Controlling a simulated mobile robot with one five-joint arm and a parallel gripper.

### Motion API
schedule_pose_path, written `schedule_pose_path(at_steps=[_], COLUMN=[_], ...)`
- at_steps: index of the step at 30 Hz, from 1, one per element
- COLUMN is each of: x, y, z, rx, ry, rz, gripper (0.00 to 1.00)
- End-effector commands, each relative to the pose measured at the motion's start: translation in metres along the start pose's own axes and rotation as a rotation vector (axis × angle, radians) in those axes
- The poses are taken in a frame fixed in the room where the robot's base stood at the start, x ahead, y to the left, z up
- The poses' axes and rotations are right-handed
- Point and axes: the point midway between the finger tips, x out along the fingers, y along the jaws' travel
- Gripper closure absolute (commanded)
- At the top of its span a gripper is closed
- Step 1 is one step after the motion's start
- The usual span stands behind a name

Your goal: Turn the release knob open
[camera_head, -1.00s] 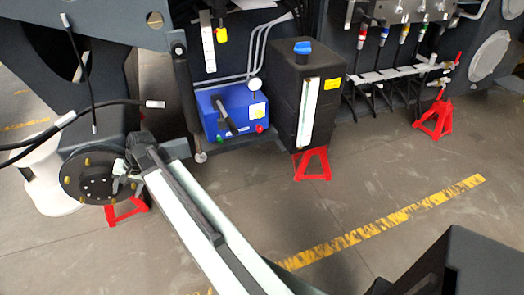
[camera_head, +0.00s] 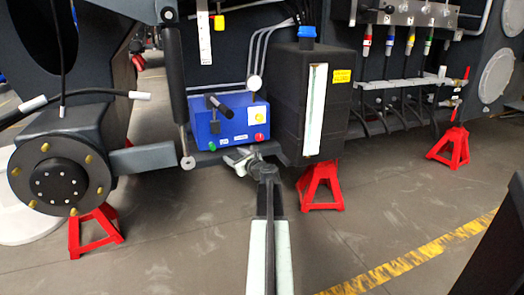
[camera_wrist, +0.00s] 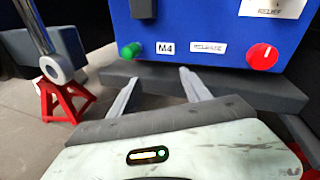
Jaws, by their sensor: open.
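The blue box (camera_head: 230,125) is mounted on the chassis and also fills the top of the wrist view (camera_wrist: 185,25). A red knob (camera_wrist: 263,56) with a slanted white mark is at its lower right, beside a label that seems to read RELEASE (camera_wrist: 208,48). The red knob is small in the head view (camera_head: 259,137). A green knob (camera_wrist: 131,50) is at the lower left, next to an M4 label (camera_wrist: 165,47). My gripper (camera_wrist: 160,74) is open and empty, just below the box front, between the two knobs and left of the red one. It also shows in the head view (camera_head: 238,158).
A black lever (camera_head: 218,106) and a gauge (camera_head: 254,84) are on the box. A grey beam (camera_wrist: 240,90) runs under it. A black tank (camera_head: 310,100) stands close at right. A cylinder rod (camera_head: 175,90) hangs at left. Red stands (camera_head: 320,186) are below.

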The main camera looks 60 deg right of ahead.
Motion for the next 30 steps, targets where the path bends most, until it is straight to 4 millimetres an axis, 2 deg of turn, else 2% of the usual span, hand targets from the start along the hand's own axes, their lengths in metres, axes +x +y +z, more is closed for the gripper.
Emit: schedule_pose_path(at_steps=[1,3,6,8,11,16,27,30], x=[-0.012,-0.028,-0.048,-0.055,-0.059,-0.051,0.01,0.018], y=[-0.038,-0.079,-0.12,-0.134,-0.14,-0.141,-0.157,-0.159], z=[-0.002,-0.004,-0.008,-0.009,-0.009,-0.009,-0.005,-0.005], rx=[0.083,0.194,0.308,0.347,0.367,0.365,0.362,0.362], ry=[-0.019,-0.05,-0.088,-0.102,-0.109,-0.109,-0.107,-0.107], rz=[-0.064,-0.138,-0.213,-0.237,-0.25,-0.247,-0.245,-0.245], gripper=[0.44,0.44,0.44,0.44,0.44,0.44,0.44,0.44])
